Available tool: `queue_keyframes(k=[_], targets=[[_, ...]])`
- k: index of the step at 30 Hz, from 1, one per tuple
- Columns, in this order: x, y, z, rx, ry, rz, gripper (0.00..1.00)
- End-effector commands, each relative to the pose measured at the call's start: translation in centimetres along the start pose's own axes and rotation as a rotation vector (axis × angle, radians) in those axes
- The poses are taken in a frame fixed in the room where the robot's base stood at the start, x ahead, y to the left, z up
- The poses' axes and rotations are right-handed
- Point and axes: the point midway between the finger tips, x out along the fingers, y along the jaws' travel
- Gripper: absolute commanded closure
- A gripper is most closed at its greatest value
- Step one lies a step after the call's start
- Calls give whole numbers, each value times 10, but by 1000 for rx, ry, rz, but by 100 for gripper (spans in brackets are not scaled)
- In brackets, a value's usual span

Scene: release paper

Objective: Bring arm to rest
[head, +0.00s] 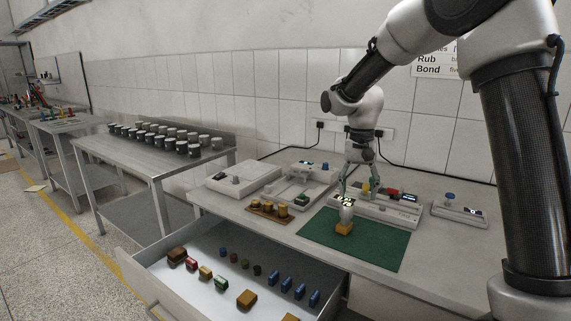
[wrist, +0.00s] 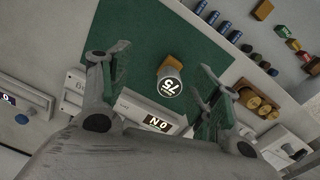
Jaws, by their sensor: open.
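A grey-white cylinder with a dark label reading 75 (wrist: 171,88) stands on an orange-brown block on the mat, in line with the gap between the fingers.
An open drawer (head: 160,262) below the table front holds several coloured blocks and cylinders. Grey devices (head: 243,176) line the table's back, one with a lit display (head: 408,198). A wooden holder with brass weights (head: 269,211) sits left of the mat. The mat's right side is bare.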

Motion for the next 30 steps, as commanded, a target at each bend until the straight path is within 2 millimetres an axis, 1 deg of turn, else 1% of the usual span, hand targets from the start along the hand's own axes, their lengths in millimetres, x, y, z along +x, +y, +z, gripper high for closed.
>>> queue_keyframes(k=[1, 5, 8, 9, 13, 15, 18, 21, 24, 30], targets=[[-7, 16, 16, -70, 6, -4, 37], [-20, 54, 50, -222, 23, -14, 37], [-31, 85, 78, -317, 49, -26, 37], [-36, 98, 91, -351, 64, -31, 37], [-46, 141, 134, -436, 123, -46, 37], [-48, 162, 157, -460, 159, -53, 37], [-50, 188, 186, -461, 219, -63, 37], [-50, 208, 210, -428, 279, -75, 37], [-55, 221, 224, -398, 340, -85, 37], [-71, 231, 231, -360, 426, -98, 37]])
